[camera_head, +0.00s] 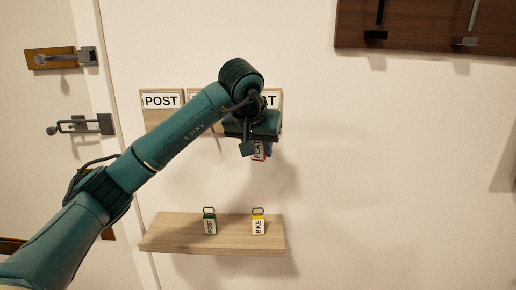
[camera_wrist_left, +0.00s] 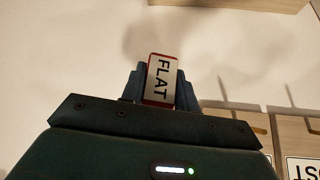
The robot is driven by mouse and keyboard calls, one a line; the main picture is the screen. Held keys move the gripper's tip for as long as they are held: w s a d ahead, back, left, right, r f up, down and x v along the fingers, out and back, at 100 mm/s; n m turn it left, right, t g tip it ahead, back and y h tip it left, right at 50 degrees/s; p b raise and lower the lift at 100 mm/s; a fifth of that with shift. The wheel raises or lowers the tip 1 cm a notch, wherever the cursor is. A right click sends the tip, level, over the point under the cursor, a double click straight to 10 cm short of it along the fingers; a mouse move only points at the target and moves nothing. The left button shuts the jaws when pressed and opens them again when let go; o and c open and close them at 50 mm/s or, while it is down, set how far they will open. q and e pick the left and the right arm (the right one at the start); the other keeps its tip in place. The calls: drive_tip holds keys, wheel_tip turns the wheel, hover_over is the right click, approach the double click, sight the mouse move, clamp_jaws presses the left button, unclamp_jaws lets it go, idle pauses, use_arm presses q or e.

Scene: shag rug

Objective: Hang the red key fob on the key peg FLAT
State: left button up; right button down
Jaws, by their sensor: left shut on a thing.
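The red key fob (camera_head: 258,152) has a white label reading FLAT. My left gripper (camera_head: 258,146) is shut on it, in front of the wall below the row of signs. In the left wrist view the fob (camera_wrist_left: 161,81) stands between the fingers, with its label facing the camera. The key peg's FLAT sign (camera_head: 272,102) is at the right end of the row, and only its last letters show. My arm and gripper hide the rest of it, and I cannot make out its peg in the head view. My right gripper is not in view.
A wooden shelf (camera_head: 170,235) below holds a green POST fob (camera_head: 209,222) and a yellow BIKE fob (camera_head: 258,223). The POST sign (camera_head: 161,101) is at the left of the row. A dark rack (camera_head: 420,25) hangs upper right. The wall right of the shelf is clear.

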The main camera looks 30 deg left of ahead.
use_arm(q)
drive_tip(key=shift+w+a+f, duration=0.15)
drive_tip(key=shift+w+a, duration=0.2)
drive_tip(key=shift+w, duration=0.35)
drive_tip(key=shift+w+a+f, duration=0.2)
drive_tip(key=shift+w+a, duration=0.15)
drive_tip(key=shift+w, duration=0.3)
drive_tip(key=shift+w+a+f, duration=0.15)
drive_tip(key=shift+w+a, duration=0.2)
drive_tip(key=shift+w, duration=0.35)
drive_tip(key=shift+f, duration=0.1)
drive_tip(key=o, duration=1.1)
drive_tip(key=shift+f, duration=0.1)
drive_tip(key=shift+c, duration=0.2)
